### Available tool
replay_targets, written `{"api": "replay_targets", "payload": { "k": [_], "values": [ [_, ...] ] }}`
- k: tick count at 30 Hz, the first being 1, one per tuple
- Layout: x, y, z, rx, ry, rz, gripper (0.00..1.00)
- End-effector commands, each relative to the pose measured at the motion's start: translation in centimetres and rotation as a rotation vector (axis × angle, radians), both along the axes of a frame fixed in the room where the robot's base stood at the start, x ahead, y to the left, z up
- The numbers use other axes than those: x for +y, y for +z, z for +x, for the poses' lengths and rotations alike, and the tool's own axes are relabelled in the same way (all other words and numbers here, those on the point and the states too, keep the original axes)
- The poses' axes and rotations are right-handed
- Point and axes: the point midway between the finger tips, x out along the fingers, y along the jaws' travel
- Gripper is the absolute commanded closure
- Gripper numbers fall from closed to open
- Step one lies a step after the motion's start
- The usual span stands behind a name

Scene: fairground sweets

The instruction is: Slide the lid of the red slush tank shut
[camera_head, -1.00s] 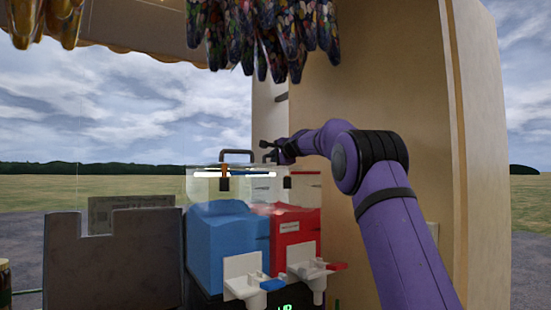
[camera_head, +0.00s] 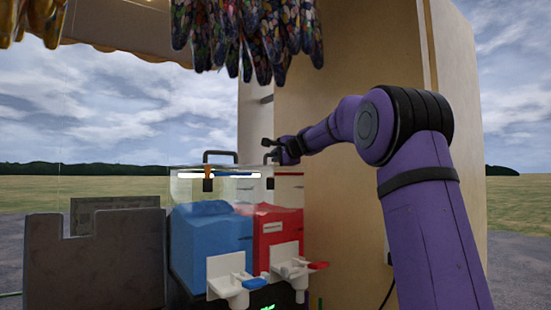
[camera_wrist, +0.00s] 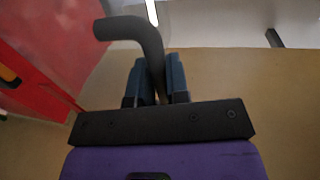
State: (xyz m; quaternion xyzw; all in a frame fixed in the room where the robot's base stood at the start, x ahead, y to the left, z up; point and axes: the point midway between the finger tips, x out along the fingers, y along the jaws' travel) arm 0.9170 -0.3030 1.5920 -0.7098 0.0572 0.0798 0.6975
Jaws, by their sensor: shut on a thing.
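The red slush tank (camera_head: 277,228) stands right of the blue one, with red slush behind a clear front. My gripper (camera_head: 276,152) is at the top of the red tank, at its lid's height. In the wrist view my gripper (camera_wrist: 161,80) has its two dark fingers closed around a bent dark handle (camera_wrist: 150,40), which appears to be the red tank's lid handle. Red slush or tank wall (camera_wrist: 50,45) fills the upper left there. The lid panel is hard to make out in the head view, so I cannot tell how far open it is.
The blue slush tank (camera_head: 208,240) stands directly left, with its own dark lid handle (camera_head: 220,154). White taps (camera_head: 232,275) project at the front. A tan wall panel (camera_head: 330,210) rises close on the right. Patterned hangings (camera_head: 245,35) hang above. A grey panel (camera_head: 95,260) stands left.

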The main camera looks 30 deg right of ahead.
Motion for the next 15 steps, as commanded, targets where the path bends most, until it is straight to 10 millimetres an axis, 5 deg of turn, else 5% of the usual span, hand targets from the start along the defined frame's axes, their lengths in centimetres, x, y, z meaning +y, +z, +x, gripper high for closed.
{"api": "replay_targets", "payload": {
  "k": [2,3,4,15],
  "values": [
    [-0.12,-0.29,-0.10,0.007,0.001,0.000,1.00],
    [-0.12,-0.30,-0.10,0.007,0.001,0.000,0.80],
    [-0.12,-0.32,-0.09,0.007,0.001,0.000,0.75],
    [-0.10,-0.09,-0.59,0.005,0.000,0.000,0.75]
  ]
}}
